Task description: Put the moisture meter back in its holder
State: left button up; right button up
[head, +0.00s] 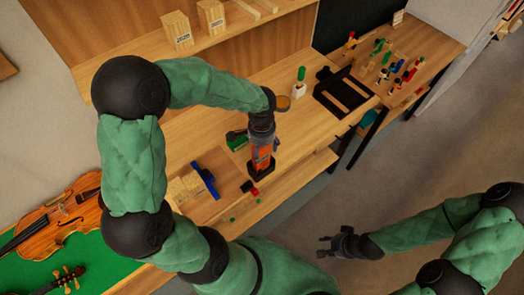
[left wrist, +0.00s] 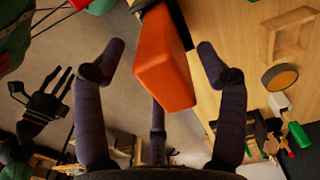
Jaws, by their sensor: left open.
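The moisture meter looks to be the orange block (head: 262,156) near the bench's front edge, below my left gripper (head: 262,138). A dark part (head: 261,169) is at its lower end; I cannot tell whether this is the holder or part of the meter. In the left wrist view the orange block (left wrist: 165,62) lies between the spread fingers of my left gripper (left wrist: 158,72), with gaps on both sides. My left gripper is open. My right gripper (head: 328,246) is empty over the floor, fingers apart; it also shows in the left wrist view (left wrist: 48,95).
A black tray (head: 343,93) and a white pot with a green-handled tool (head: 299,86) stand further back. Blue (head: 205,180) and green (head: 236,140) items lie near the meter. A violin (head: 55,222) lies at left. Wooden blocks (head: 178,30) stand on the shelf.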

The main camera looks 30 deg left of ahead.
pick_arm(q)
notch_tip(320, 180, up, 10)
jog(key=shift+f, duration=0.15)
dwell(0.3)
